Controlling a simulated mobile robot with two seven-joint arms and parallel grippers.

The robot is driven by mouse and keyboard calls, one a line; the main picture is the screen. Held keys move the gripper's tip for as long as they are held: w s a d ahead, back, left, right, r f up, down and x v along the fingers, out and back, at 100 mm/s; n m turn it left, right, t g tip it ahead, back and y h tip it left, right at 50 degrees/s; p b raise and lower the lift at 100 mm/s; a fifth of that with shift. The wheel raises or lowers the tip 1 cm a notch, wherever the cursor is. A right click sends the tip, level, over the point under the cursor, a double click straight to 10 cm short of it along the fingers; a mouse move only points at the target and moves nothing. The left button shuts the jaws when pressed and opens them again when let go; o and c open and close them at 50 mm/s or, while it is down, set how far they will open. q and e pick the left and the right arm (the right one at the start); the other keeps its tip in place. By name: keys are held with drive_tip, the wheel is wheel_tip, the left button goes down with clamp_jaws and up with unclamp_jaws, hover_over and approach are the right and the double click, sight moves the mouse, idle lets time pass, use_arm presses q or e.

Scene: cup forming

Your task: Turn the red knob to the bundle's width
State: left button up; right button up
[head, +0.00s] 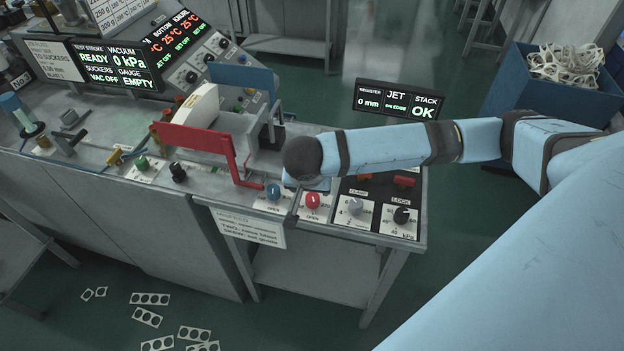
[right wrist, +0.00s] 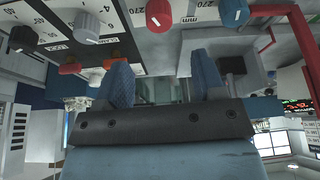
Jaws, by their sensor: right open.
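The red knob (head: 312,201) stands on the front panel of the small bench, with a white dial plate under it. In the right wrist view the red knob (right wrist: 159,12) is at the top, beyond the fingertips, and its plate reads mm. In the head view my right wrist is just behind the knob and mostly hides the gripper. A white curved piece (head: 197,106) sits behind the red bar; I cannot tell whether it is the bundle. My left gripper is not in view.
A blue knob (head: 273,191) is left of the red one; a grey knob (head: 355,207) and a dark knob (head: 402,215) are right. A red bar (head: 198,138) bends down close to the blue knob. The display (head: 398,102) reads 0 mm and STACK OK.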

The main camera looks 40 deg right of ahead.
sight(313, 196)
drive_tip(key=p+x, duration=0.1)
drive_tip(key=x, duration=0.9)
drive_tip(key=c, duration=0.9)
